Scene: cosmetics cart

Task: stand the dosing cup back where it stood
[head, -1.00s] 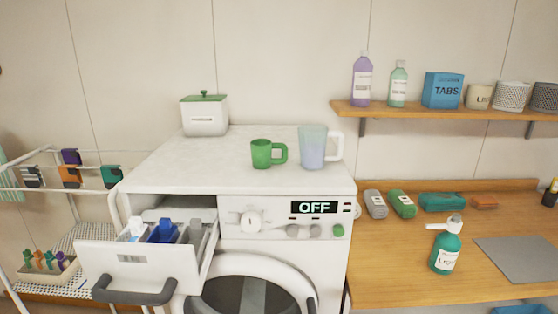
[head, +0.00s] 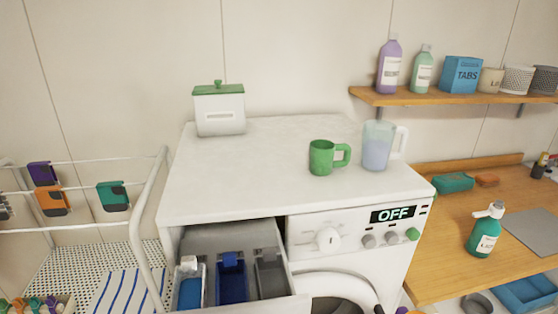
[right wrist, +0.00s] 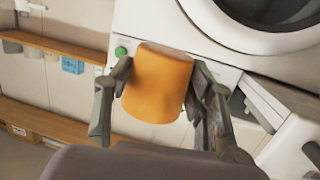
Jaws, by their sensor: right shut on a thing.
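In the right wrist view my right gripper (right wrist: 160,76) is shut on an orange cylinder (right wrist: 158,88), its fingers on both sides. Its opening is not seen, and I cannot tell for sure that it is the dosing cup. It is in front of the washing machine (right wrist: 207,50), apart from it as far as I can see. A green cup with a handle (head: 321,158) and a bluish see-through jug (head: 376,152) stand upright on the machine's white top (head: 262,183). Neither gripper shows in the head view.
The detergent drawer (head: 282,306) is pulled out, with blue in two compartments. A white box with green lid (head: 219,112) stands at the back of the top; much of the top is clear.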

